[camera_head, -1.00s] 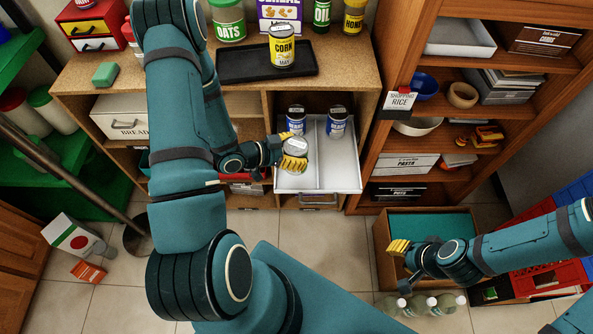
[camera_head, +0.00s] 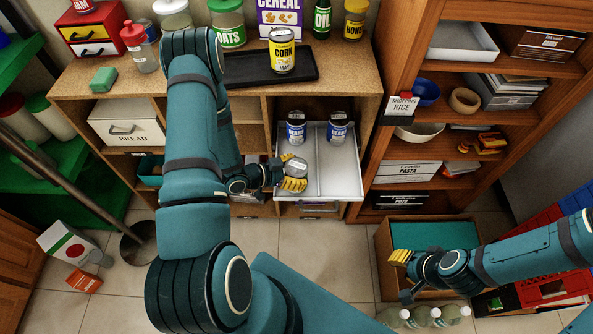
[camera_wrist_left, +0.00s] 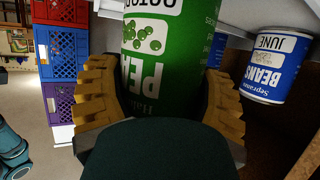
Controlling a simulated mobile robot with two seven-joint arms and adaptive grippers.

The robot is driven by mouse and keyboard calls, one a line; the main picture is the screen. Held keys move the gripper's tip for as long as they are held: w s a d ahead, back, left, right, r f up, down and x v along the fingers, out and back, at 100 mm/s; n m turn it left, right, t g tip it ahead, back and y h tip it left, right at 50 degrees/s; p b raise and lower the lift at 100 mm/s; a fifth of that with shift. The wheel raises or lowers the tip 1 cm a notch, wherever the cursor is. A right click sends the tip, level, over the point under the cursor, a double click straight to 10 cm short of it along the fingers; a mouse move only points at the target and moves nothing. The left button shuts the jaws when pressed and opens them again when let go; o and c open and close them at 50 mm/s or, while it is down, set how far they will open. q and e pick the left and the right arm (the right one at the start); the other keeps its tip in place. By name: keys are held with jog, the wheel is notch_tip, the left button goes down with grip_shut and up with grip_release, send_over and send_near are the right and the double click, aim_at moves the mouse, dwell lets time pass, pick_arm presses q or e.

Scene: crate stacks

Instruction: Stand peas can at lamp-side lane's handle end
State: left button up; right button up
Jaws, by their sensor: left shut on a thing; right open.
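My left gripper (camera_head: 293,184) is shut on the peas can (camera_head: 295,167), whose grey lid shows in the head view. Its green label fills the middle of the left wrist view (camera_wrist_left: 165,45). The can is over the near part of the left lane of the pulled-out white drawer (camera_head: 345,185), close to its handle (camera_head: 318,208). I cannot tell whether its base touches the drawer floor. One blue can (camera_head: 296,128) stands at the far end of the left lane, another (camera_head: 338,127) in the right lane. My right gripper (camera_head: 400,257) is open and empty.
The near right lane is free, beyond the divider (camera_head: 318,160). A pole with a dark round base (camera_head: 140,243) stands at left; no lamp head shows. A corn can (camera_head: 282,52) stands on a black tray (camera_head: 240,70) above. A wooden box (camera_head: 382,240) is below right.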

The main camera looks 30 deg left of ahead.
pick_arm(q)
jog(key=o, duration=1.3)
jog(key=shift+r+p, duration=0.25)
jog(key=shift+p, duration=0.05)
jog(key=p+v, duration=0.1)
jog(key=v, duration=1.1)
jog(key=shift+f+p, duration=0.1)
jog(key=shift+p, duration=0.3)
